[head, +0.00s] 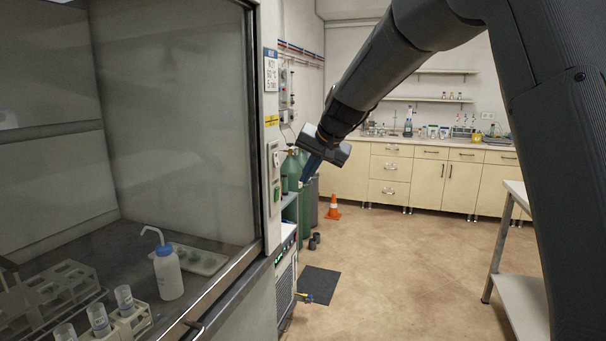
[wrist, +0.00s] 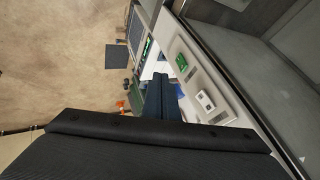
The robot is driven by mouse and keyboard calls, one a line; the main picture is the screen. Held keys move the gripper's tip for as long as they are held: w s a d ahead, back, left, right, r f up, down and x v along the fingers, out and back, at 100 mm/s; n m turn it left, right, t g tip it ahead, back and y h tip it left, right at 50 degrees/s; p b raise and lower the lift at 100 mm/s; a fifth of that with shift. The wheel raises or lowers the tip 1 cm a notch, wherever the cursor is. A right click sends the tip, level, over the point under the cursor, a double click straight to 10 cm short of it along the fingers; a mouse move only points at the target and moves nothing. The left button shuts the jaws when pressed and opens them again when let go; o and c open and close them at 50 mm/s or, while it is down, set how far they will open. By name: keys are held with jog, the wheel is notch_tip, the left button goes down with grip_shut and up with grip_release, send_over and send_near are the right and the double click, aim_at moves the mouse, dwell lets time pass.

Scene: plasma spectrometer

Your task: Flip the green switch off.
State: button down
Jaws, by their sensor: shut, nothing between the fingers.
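The green switch (head: 276,193) sits low on a pale upright panel on the fume hood's front post. My gripper (head: 307,178) is shut and empty, pointing down and left, to the right of the panel in the head view. In the wrist view my gripper (wrist: 160,80) shows as dark blue fingers together, apart from the switch. The switch's exact position is too small to tell.
A white socket (wrist: 205,100) shares the panel with the switch. The fume hood's glass (head: 180,120) stands at left, with a wash bottle (head: 169,274) inside. Green gas cylinders (head: 291,172) stand behind my gripper. The floor (head: 400,270) at right is mostly clear.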

aim_at(279, 187)
jog(key=w+a+f+p, duration=0.3)
jog(key=w+a+f, duration=0.2)
jog(key=a, duration=0.1)
jog(key=shift+w+a+f+p, duration=0.15)
jog(key=shift+a+f+p, duration=0.05)
jog(key=shift+p, duration=0.15)
jog(key=shift+w+a+r, duration=0.15)
jog(key=shift+a, duration=0.2)
jog(key=shift+r, duration=0.1)
jog(key=shift+r+p, duration=0.5)
jog(key=shift+r, duration=0.25)
